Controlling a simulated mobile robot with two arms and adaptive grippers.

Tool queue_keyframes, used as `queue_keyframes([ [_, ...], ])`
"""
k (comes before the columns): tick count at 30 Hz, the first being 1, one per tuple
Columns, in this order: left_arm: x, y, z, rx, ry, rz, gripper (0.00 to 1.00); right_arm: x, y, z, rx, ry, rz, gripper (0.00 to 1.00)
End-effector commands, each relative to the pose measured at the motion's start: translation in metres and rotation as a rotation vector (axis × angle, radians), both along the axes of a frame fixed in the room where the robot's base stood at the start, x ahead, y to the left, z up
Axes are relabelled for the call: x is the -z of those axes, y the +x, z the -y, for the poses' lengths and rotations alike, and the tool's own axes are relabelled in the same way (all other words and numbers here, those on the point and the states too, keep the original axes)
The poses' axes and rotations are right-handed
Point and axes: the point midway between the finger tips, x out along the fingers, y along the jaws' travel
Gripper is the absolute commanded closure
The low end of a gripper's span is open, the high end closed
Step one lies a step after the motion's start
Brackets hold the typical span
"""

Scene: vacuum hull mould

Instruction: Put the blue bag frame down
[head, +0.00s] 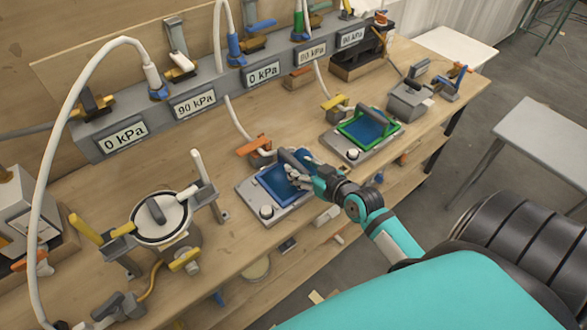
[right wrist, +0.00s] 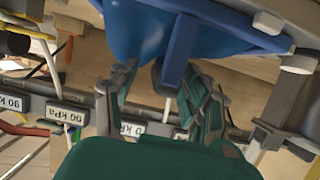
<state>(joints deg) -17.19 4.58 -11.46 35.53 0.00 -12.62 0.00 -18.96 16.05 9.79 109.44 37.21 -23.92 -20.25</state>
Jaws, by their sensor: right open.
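The blue bag frame (head: 270,191) lies on a grey base plate (head: 247,196) at the middle of the bench in the head view, with blue film inside it. My right gripper (head: 296,168) is over the frame and hides part of it. In the right wrist view the blue frame (right wrist: 180,48) has a bar between the two fingers of my right gripper (right wrist: 160,85). The fingers are apart and open. Whether they touch the bar I cannot tell. My left gripper is not in view.
A green frame (head: 348,131) with blue film sits on a similar plate to the right. A lidded pot (head: 160,220) with clamps stands to the left. A grey manifold (head: 220,88) with pressure displays and hoses runs along the back. An orange-handled valve (head: 254,146) is close behind the blue frame.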

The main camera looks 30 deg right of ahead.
Motion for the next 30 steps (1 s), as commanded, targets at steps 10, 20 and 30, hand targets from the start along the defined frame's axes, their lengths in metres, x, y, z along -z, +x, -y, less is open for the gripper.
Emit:
queue_keyframes([
  [10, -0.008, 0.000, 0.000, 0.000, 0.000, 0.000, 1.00, 0.014, 0.034, -0.005, 0.000, 0.001, 0.001, 0.52],
  [20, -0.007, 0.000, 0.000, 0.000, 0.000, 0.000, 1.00, 0.014, 0.033, -0.005, 0.001, 0.000, 0.001, 0.71],
  [30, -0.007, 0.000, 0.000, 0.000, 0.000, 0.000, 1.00, 0.014, 0.033, -0.005, 0.001, 0.001, 0.001, 1.00],
])
